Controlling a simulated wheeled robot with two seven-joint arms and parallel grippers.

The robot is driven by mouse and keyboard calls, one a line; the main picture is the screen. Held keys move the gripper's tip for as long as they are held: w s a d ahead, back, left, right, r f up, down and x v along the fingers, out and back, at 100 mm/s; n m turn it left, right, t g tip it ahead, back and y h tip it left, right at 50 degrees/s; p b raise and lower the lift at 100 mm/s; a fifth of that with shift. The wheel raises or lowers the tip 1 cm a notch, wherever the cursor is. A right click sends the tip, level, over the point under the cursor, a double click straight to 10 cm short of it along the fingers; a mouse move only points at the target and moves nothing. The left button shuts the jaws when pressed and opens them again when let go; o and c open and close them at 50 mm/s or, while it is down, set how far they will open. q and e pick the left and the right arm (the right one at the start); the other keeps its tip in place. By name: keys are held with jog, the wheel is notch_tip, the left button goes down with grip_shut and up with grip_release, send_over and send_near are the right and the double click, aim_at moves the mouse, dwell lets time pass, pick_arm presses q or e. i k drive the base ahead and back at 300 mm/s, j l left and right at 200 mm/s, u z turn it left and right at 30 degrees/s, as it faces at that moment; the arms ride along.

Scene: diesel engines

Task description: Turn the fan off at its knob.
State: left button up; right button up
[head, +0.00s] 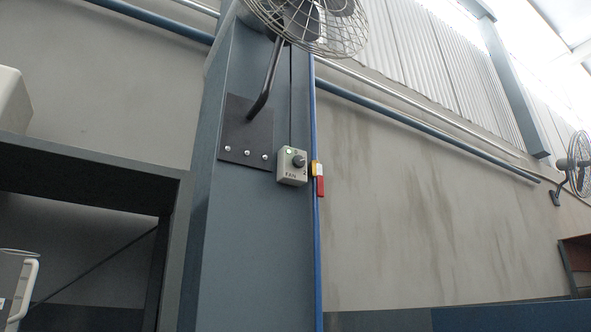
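The fan (310,22) with a round wire cage is mounted high on a blue-grey column (245,240), its top cut off by the frame. A bent black arm joins it to a dark plate (245,133) bolted to the column. Below and right of the plate is a small pale control box (291,177) marked FAN. It carries a dark round knob (298,161) and a small lit green lamp (288,151). A black cable runs from the box up to the fan. Neither of my grippers is in view, and nothing touches the knob.
A yellow and red tag (318,178) sits on a blue pipe (317,260) just right of the box. A second fan (577,163) hangs far right.

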aim_at(298, 161)
jog(key=i+l+u, duration=0.15)
jog(key=i, duration=0.25)
jog(key=i+l+u, duration=0.15)
jog(key=l, duration=0.15)
jog(key=i+l+u, duration=0.2)
jog(key=k+l, duration=0.1)
